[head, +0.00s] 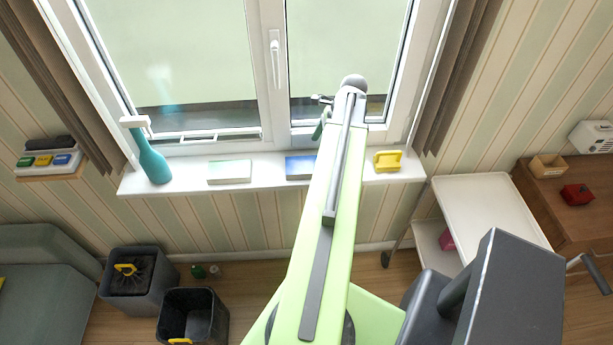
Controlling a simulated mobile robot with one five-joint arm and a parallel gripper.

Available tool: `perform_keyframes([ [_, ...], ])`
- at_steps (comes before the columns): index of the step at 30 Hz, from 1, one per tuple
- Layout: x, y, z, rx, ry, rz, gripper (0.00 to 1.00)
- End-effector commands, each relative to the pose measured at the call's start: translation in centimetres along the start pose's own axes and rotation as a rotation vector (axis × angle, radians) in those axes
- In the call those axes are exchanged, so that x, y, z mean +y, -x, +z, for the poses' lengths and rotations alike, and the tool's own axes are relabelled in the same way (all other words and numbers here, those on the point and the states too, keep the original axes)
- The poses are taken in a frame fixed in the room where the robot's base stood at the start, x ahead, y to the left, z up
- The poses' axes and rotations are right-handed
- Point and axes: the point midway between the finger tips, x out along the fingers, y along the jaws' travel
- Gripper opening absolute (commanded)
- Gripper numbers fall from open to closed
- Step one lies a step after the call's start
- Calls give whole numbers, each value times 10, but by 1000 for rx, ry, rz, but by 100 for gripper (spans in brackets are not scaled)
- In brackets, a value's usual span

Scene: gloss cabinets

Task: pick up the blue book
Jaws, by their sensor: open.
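The blue book (299,168) lies flat on the white windowsill, in front of the window. Its right part is hidden behind my arm. My gripper (321,115) shows only in part at the far end of my arm, in front of the window and beyond the book in the picture. It is open, and I see nothing held in it. I cannot tell its exact height above the sill.
The windowsill (268,183) also holds a teal spray bottle (154,164), a pale book (229,172) and a yellow object (388,160). Two dark bins (192,317) stand below left. A white trolley (490,215) stands right. The window handle (275,62) juts out.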

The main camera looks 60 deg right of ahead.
Motion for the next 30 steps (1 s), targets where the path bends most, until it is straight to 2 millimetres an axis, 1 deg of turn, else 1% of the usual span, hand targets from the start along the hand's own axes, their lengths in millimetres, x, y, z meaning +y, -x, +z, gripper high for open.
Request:
perform_keyframes([
  [1,0,-21,-4,0,1,0,100],
  [3,0,-31,-3,0,1,1,100],
  [5,0,-34,-1,0,0,1,100],
  [9,0,-33,1,0,1,0,100],
  [11,-1,-36,0,0,1,1,100],
  [14,-3,-50,-1,0,2,1,100],
  [18,-6,-76,-3,0,2,0,100],
  [20,-5,-84,-2,0,2,0,100],
  [22,-6,-87,0,0,2,0,100],
  [27,-6,-83,1,0,2,0,100],
  [28,-6,-83,1,0,2,0,99],
  [30,-6,-83,1,0,2,1,90],
])
